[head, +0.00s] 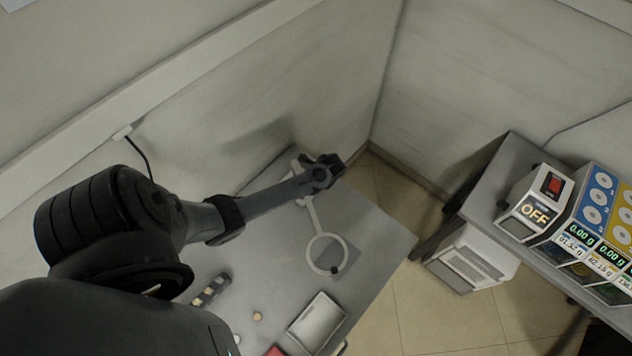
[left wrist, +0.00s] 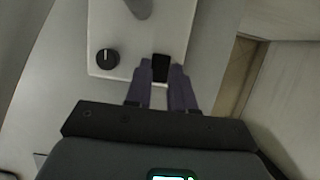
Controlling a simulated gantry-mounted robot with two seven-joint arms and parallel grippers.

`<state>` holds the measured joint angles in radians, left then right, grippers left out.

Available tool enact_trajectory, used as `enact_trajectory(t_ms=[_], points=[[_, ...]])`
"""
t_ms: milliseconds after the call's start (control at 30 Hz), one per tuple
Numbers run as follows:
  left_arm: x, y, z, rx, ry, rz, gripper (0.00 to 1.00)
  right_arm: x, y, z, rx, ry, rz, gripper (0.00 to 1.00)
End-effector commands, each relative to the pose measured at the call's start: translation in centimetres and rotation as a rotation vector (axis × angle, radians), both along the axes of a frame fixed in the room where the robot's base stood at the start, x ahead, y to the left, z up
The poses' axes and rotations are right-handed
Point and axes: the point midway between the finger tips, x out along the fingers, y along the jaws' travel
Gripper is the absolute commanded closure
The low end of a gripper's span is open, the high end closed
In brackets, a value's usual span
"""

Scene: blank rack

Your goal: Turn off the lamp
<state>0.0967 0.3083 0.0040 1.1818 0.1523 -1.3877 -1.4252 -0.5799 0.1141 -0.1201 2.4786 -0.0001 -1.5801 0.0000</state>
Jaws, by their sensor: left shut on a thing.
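The lamp (head: 312,213) stands on the grey table, with a pale stem leading to a round ring head; I cannot tell whether it is lit. In the left wrist view its white base (left wrist: 125,65) carries a round black knob (left wrist: 107,58) and a small black block (left wrist: 160,68). My left gripper (head: 330,168) is at the lamp's base, near the table's back corner. In the wrist view its fingertips (left wrist: 160,73) are shut on the black block, beside the knob. My arm hides part of the base in the head view. My right gripper is in neither view.
The grey table (head: 385,245) also holds a white tray (head: 317,322), a dark strip with small pieces (head: 211,290) and a red item (head: 276,351). Walls stand close behind. At right, a second table holds a box reading OFF (head: 537,205) and several displays.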

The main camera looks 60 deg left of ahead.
Motion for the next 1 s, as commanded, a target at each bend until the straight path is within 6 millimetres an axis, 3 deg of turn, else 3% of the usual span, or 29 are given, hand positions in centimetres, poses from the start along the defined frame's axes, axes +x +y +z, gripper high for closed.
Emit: enact_trajectory(t_ms=[133, 467, 500, 633, 1000], points=[[-0.16, 0.13, 0.25, -0.050, -0.017, 0.003, 1.00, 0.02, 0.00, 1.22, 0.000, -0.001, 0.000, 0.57], [-0.14, 0.15, 0.03, -0.064, -0.023, 0.001, 1.00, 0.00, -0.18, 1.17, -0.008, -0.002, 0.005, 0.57], [-0.14, 0.15, 0.03, -0.064, -0.023, 0.001, 0.74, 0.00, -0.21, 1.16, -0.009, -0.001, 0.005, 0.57], [-0.14, 0.15, 0.03, -0.064, -0.023, 0.001, 0.54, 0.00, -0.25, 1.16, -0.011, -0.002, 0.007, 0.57], [-0.13, 0.09, 0.28, -0.064, -0.023, 0.001, 0.51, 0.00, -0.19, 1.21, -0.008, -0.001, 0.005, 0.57]])
